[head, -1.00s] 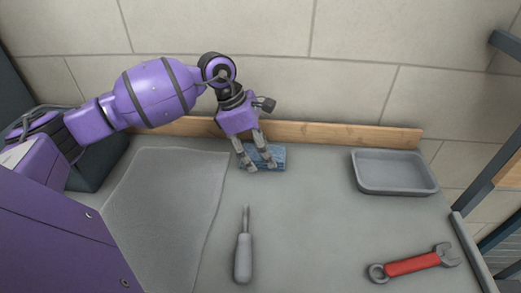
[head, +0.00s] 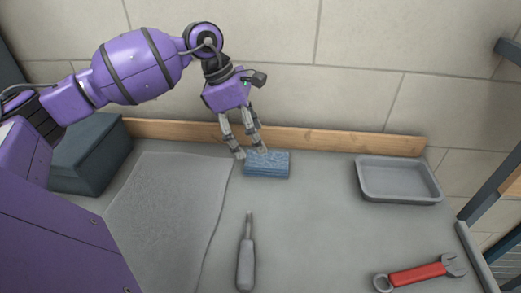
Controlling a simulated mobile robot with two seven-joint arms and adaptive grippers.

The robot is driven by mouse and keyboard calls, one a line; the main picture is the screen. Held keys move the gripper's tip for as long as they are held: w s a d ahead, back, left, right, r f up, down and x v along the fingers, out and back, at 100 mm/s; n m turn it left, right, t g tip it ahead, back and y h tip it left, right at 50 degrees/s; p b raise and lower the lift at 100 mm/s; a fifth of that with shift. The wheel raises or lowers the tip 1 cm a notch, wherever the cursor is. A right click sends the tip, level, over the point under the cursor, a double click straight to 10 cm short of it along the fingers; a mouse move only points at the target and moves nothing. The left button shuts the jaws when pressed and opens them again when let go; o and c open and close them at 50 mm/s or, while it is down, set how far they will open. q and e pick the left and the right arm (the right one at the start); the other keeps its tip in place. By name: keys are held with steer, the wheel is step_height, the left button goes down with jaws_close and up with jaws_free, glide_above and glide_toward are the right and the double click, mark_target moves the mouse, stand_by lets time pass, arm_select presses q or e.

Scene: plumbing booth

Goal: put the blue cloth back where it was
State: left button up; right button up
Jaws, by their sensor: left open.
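The blue cloth (head: 267,166) lies folded flat on the grey bench top, near the wooden strip at the back. My left gripper (head: 251,155) is open and empty, with its fingers pointing down above and just behind the cloth's left end. One fingertip overlaps the cloth's back edge in the picture, and I cannot tell whether it touches. My right gripper is not in view.
A grey mat (head: 165,205) lies left of the cloth. A screwdriver (head: 246,258) lies in front, a grey tray (head: 399,181) stands right, and a red wrench (head: 418,273) lies front right. A wooden strip (head: 310,141) runs along the back. A dark box (head: 92,160) stands at left.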

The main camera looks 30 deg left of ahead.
arm_select(q)
steer(key=shift+v, duration=2.1)
